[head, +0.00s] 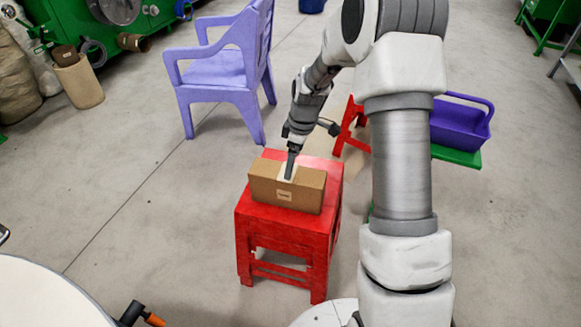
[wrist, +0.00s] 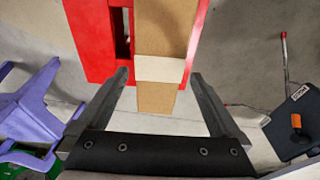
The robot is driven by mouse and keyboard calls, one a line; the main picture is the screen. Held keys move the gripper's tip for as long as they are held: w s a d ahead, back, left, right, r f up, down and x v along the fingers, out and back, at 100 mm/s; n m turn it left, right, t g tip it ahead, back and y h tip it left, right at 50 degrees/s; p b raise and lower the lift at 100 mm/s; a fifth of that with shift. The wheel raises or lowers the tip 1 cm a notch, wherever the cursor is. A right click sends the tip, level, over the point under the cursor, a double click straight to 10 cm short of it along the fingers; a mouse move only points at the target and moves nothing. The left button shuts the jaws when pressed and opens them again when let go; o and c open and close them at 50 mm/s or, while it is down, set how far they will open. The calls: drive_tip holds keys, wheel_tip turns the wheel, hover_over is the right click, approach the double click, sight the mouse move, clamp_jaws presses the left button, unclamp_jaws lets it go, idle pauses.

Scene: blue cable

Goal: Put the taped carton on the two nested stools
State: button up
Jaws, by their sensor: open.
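The taped carton (head: 262,188) is a brown box with a pale tape band. It lies flat on a red stool (head: 245,222) in the head view; I cannot tell whether this is one stool or two nested. My gripper (head: 289,172) points down at the carton's tape. In the wrist view the open fingers (wrist: 159,75) straddle the carton (wrist: 166,28) near its tape band, with a gap on each side; their height relative to it is unclear. Other red legs (head: 349,132) show behind my arm, mostly hidden.
A purple chair (head: 219,72) stands behind, left of the stool. A purple bin (head: 461,121) sits on a green surface (head: 455,155) right of my arm. A round white tabletop (head: 45,300) is at the front left. Floor left of the stool is clear.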

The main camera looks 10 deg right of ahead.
drive_tip(key=shift+s+d+r, duration=0.1)
drive_tip(key=shift+r, duration=0.75)
drive_tip(key=s+r+m+t+h, duration=0.1)
drive_tip(key=s+r+m, duration=0.3)
drive_tip(key=r, duration=0.5)
drive_tip(key=s+r+m+t, duration=0.1)
drive_tip(key=s+r, duration=0.5)
drive_tip(key=r, duration=0.2)
drive_tip(key=s+r+m+t, duration=0.1)
drive_tip(key=s+r+m, duration=0.2)
drive_tip(key=s, duration=0.6)
drive_tip(key=s+r+m+t, duration=0.1)
drive_tip(key=s+r+m, duration=0.3)
drive_tip(key=s, duration=0.5)
drive_tip(key=shift+t+h, duration=0.3)
drive_tip(key=shift+t, duration=0.1)
drive_tip(key=shift+r, duration=0.25)
